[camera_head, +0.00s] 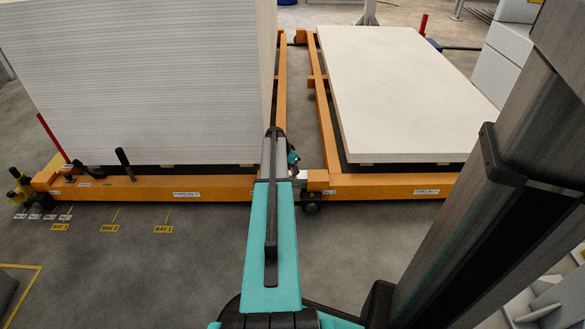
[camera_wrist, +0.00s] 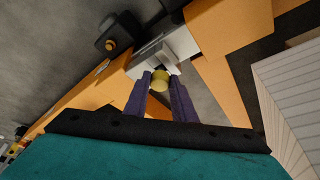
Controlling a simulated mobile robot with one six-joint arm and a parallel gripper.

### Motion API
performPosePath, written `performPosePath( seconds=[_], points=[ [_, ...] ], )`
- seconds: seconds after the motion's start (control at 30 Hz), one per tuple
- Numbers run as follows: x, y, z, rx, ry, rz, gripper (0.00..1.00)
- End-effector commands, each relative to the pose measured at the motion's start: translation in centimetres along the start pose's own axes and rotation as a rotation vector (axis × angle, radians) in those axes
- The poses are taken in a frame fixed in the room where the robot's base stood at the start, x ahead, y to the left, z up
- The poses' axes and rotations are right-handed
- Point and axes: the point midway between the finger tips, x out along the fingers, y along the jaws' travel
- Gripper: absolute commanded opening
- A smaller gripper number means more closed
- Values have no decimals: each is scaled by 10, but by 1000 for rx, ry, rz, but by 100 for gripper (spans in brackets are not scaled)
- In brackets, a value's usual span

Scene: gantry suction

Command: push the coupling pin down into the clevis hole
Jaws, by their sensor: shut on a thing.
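In the wrist view, the two purple fingers of my gripper (camera_wrist: 161,78) are shut on a yellow coupling pin (camera_wrist: 160,86), with its round end facing the camera. A pale metal clevis (camera_wrist: 180,44) on the orange cart frame lies just beyond the fingertips. The pin overlaps the dark gap of the clevis in this view. I cannot tell how deep the pin sits, and the hole itself is hidden. In the head view, my arm covers the pin and the fingertips, and its end is over the gap between the two carts.
The left orange cart (camera_head: 150,188) carries a tall stack of white boards (camera_head: 140,80). The right orange cart (camera_head: 385,188) carries a low board stack (camera_head: 400,85). A dark lever (camera_head: 125,162) and a red post (camera_head: 53,138) rise at the left.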

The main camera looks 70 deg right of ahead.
Motion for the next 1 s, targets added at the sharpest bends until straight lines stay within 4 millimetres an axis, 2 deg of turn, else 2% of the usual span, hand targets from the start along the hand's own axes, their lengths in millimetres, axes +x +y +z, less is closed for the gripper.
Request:
performPosePath(
  seconds=[0.43,0.47,0.6,1.0],
  points=[
    [12,0,5,0,0,0,1],
    [12,0,5,0,1,0,25],
    [11,0,4,0,0,0,45],
    [7,0,4,0,0,0,45]
  ],
)
